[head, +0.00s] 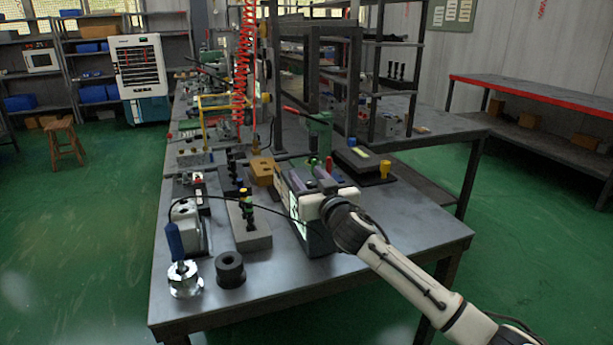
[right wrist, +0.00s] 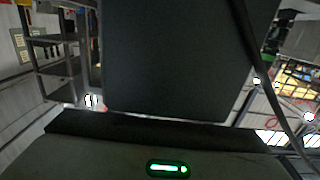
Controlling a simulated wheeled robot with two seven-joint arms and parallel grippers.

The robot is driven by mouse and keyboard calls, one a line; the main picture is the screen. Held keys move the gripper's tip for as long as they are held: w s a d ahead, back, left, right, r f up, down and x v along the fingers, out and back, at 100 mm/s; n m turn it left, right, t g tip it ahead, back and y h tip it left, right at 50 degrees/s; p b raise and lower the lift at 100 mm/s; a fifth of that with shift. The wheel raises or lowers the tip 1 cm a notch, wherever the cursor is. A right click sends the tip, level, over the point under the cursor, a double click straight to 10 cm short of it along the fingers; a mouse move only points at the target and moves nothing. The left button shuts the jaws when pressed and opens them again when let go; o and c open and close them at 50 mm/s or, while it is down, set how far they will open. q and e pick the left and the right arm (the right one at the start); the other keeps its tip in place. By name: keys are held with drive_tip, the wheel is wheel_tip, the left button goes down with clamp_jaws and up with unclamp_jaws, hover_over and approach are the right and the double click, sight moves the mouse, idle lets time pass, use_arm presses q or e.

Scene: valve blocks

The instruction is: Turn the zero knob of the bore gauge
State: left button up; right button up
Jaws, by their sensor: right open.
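The box-shaped gauge unit (head: 318,240), pale with a dark base, stands near the table's right front edge. A black cable runs from it to a blue-handled probe (head: 174,241) upright on a round metal piece (head: 185,281). I take these for the bore gauge, but cannot be sure. I cannot make out the zero knob. My right gripper (head: 345,222) is at the unit's right end and covers part of it. It is open; its fingertips are hard to make out, and I cannot tell whether it touches the unit. My left gripper is out of view.
A black ring (head: 230,270) stands beside the round metal piece. A grey block (head: 249,231) with an upright black and green fitting stands left of the unit. Behind are a brown block (head: 263,171) and a dark case (head: 361,160). The front of the table (head: 262,292) is bare.

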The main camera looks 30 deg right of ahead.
drive_tip(key=shift+w+d, duration=0.1)
drive_tip(key=shift+w, duration=0.25)
